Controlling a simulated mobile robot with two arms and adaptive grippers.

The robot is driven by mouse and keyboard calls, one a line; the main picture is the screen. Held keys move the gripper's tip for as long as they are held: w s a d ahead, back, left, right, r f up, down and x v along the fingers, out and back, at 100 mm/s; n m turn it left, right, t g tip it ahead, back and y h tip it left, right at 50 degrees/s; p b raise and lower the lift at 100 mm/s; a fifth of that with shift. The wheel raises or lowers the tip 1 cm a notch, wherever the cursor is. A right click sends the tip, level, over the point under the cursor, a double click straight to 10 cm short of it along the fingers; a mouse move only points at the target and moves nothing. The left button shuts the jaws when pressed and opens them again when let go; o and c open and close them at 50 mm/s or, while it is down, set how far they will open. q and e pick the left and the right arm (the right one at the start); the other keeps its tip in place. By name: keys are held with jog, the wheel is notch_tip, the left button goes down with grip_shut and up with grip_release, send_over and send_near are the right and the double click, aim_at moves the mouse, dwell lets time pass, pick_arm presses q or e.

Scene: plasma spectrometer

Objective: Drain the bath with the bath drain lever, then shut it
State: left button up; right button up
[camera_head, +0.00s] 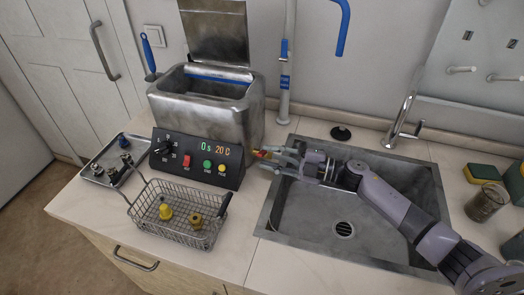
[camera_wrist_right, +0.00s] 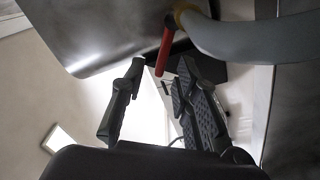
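The grey metal bath (camera_head: 205,112) stands at the back of the counter with its lid raised, behind a control panel (camera_head: 197,158) reading "0 s" and "20 C". The red bath drain lever (camera_wrist_right: 165,52) sits on a brass valve (camera_wrist_right: 181,14) in the wrist view. In the head view the lever (camera_head: 262,154) shows as a small red and yellow patch right of the panel. My right gripper (camera_head: 272,158) is beside it. In the wrist view the right gripper (camera_wrist_right: 160,80) is open, with the lever's end between its fingertips, not clamped. My left gripper is out of view.
A sink (camera_head: 300,222) with a drain (camera_head: 344,229) lies under my right arm. A wire basket (camera_head: 178,230) holding yellow and brass parts stands in front of the panel. A tray of small parts (camera_head: 92,178) is at left. A grey hose (camera_wrist_right: 250,42) runs from the valve.

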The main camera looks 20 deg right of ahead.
aim_at(262, 153)
jog(key=shift+x, duration=1.45)
grip_shut()
